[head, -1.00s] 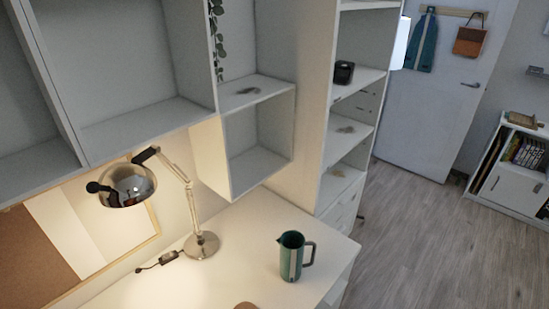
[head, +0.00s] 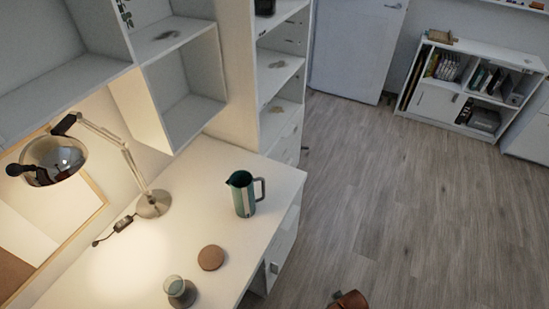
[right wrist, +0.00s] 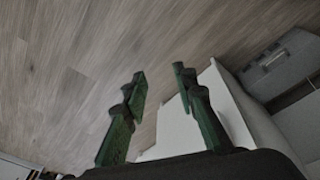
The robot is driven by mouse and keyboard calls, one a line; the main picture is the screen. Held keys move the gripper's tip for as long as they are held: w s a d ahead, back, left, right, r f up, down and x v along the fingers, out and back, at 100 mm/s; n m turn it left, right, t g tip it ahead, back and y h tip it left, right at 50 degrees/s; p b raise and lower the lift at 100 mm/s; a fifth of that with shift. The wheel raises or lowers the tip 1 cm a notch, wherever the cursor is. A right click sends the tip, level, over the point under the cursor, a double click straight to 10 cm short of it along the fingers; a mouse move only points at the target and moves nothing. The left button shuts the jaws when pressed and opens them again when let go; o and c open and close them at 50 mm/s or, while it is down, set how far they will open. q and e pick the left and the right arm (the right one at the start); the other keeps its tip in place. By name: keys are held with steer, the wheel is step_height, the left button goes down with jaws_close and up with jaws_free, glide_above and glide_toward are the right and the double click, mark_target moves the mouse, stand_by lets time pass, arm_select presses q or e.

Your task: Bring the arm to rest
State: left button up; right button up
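My right gripper (right wrist: 160,88) shows in the right wrist view with its two dark green fingers spread apart. Nothing is between the fingers, and the wooden floor lies beyond them. Neither gripper shows in the head view, and my left gripper is in no view.
The white desk (head: 150,250) holds a lit lamp (head: 152,203), a green pitcher (head: 243,194), a round brown disc (head: 211,257) and a glass jar (head: 180,291). A brown item (head: 350,299) shows at the bottom edge. Floor (head: 380,200) right of the desk is open. A bookcase (head: 470,90) stands behind.

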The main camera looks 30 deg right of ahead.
steer(key=s+f+p, duration=0.1)
steer(key=s+f, duration=0.2)
steer(key=f, duration=0.9)
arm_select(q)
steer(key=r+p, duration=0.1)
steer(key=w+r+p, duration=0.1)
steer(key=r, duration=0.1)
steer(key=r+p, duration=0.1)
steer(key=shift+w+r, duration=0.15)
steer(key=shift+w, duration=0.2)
arm_select(e)
steer(key=s+f+n+g, duration=0.1)
steer(key=s+f, duration=1.5)
steer(key=s, duration=0.4)
steer(key=shift+a+g, duration=0.3)
steer(key=shift+a, duration=0.15)
